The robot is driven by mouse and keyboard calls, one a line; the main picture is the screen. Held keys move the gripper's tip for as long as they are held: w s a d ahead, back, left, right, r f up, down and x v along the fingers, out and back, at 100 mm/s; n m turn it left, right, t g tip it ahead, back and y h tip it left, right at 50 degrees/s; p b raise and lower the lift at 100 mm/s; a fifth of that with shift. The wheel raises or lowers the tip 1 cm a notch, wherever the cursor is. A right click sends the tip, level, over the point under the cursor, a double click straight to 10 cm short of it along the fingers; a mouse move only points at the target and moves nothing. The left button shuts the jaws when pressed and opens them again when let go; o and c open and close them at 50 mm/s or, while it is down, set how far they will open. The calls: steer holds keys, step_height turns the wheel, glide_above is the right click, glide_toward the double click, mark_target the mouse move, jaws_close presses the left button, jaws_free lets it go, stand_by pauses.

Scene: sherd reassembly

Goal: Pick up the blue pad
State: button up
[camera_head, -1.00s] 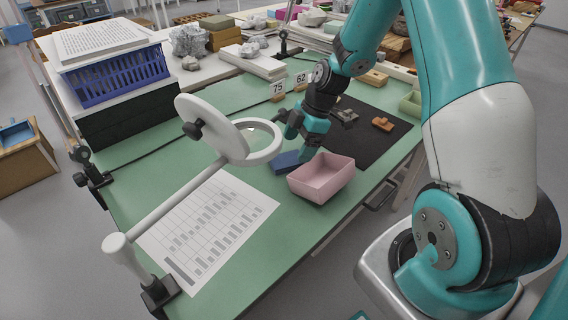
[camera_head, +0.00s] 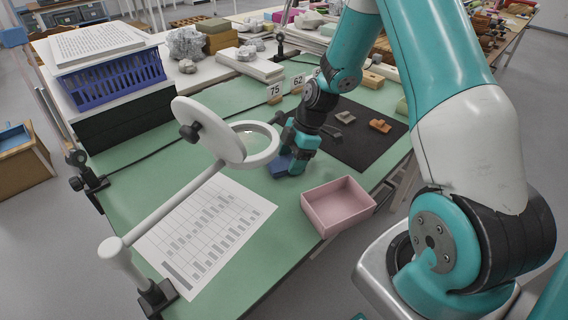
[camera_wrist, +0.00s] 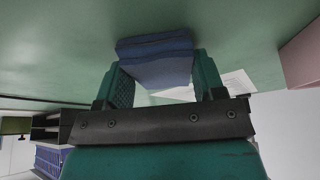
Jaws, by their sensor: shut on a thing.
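The blue pad (camera_head: 279,167) is at the green table top, behind and left of the pink box, partly hidden by my gripper (camera_head: 290,164) in the head view. In the wrist view the blue pad (camera_wrist: 155,48) lies between the two teal fingers of my gripper (camera_wrist: 161,75), and its near part is held by them. My gripper is shut on it. I cannot tell whether the pad's underside touches the table.
The open pink box (camera_head: 338,207) stands right of my gripper at the table edge. A dark mat (camera_head: 352,150) with small pieces lies behind.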

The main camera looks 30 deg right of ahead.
mark_target(285, 161)
steer(key=shift+r, duration=0.4)
step_height(285, 161, up, 3)
steer(key=shift+d+f, duration=0.1)
steer(key=shift+d, duration=0.05)
steer(key=s+d, duration=0.1)
steer(key=d, duration=0.4)
steer(key=s+d+b, duration=0.1)
steer(key=d, duration=0.5)
steer(key=s+d, duration=0.1)
steer(key=d, duration=0.5)
steer(key=shift+s+d+f, duration=0.1)
steer(key=shift+s+d, duration=0.15)
steer(key=shift+o, duration=0.8)
steer(key=shift+a, duration=0.1)
